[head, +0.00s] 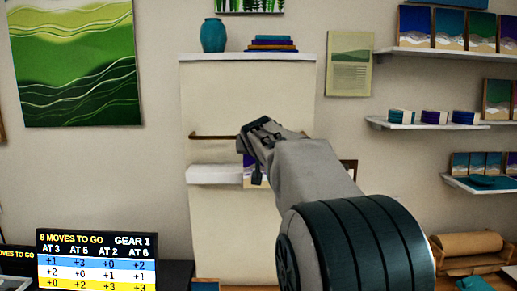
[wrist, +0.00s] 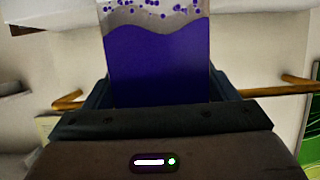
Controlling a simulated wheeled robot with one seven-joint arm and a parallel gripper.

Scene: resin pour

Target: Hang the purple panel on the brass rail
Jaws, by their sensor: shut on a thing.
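The purple panel (wrist: 158,62) fills the upper middle of the wrist view, with a wavy purple field and a pale, dotted band at its end. My gripper (wrist: 160,95) is shut on it. In the head view my gripper (head: 258,140) is in front of the pale wall unit, and a sliver of the purple panel (head: 247,163) shows below it. The brass rail (head: 213,136) runs across the unit at about gripper height. In the wrist view the rail (wrist: 290,90) shows on both sides of the panel. Whether panel and rail touch is hidden.
A white ledge (head: 212,174) juts out just below the rail. A top shelf (head: 245,57) holds a teal vase (head: 213,35) and stacked books (head: 272,43). Shelves with small panels and blocks (head: 435,117) are at the right. A scoreboard (head: 97,260) stands at lower left.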

